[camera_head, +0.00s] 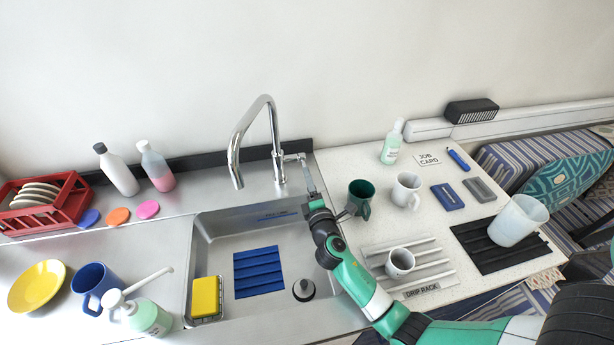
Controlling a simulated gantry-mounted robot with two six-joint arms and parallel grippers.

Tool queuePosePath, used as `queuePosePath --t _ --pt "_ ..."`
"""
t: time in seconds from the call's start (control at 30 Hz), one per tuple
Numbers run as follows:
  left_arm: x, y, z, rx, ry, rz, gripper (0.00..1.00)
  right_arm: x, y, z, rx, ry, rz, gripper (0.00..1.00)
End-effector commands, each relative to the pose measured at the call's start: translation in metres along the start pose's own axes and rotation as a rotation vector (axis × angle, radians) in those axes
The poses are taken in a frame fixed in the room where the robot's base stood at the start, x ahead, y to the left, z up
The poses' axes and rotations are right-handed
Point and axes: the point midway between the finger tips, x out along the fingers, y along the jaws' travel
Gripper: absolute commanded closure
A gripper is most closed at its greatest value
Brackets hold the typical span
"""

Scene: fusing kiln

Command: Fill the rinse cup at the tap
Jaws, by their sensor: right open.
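The chrome tap (262,103) rises behind the sink with its spout arching over the left part of the basin. Its lever (295,157) sticks out on the right side. My right gripper (310,182) is open beside the sink's back right corner, close to the lever; I cannot tell whether they touch. No water stream shows. Which cup is the rinse cup is unclear: a dark green mug (362,188) stands just right of my right gripper, a white mug (406,190) further right, a grey-white cup (400,262) on the drip rack (432,272). My left gripper is out of view.
The sink (222,222) holds a blue mat (258,272), a yellow sponge (205,297) and a round stopper (303,290). A translucent jug (517,220) stands on a black mat (472,236). A blue mug (92,281) and pump bottle (148,317) stand left.

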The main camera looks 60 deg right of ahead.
Motion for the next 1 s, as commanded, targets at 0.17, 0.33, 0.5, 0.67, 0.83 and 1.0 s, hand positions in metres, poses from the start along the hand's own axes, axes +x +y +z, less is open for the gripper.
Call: queuePosePath --t 0.17,0.33,0.5,0.67,0.83,1.0 --pt "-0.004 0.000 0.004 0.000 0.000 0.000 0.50 0.024 -0.001 0.000 0.000 -0.001 0.001 0.46" --pt "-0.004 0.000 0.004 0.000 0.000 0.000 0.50 0.028 0.000 0.000 0.000 -0.001 0.000 0.46" --pt "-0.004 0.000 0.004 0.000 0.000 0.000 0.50 0.028 0.000 0.000 0.000 0.000 0.000 0.51" --pt "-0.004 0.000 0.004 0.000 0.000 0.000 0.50 0.028 0.000 0.000 0.000 0.000 0.000 0.80" --pt "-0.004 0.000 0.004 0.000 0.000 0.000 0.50 0.027 0.000 0.000 0.000 0.000 0.000 1.00" --pt "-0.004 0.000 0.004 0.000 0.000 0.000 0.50 0.027 0.000 0.000 0.000 0.000 0.000 1.00"
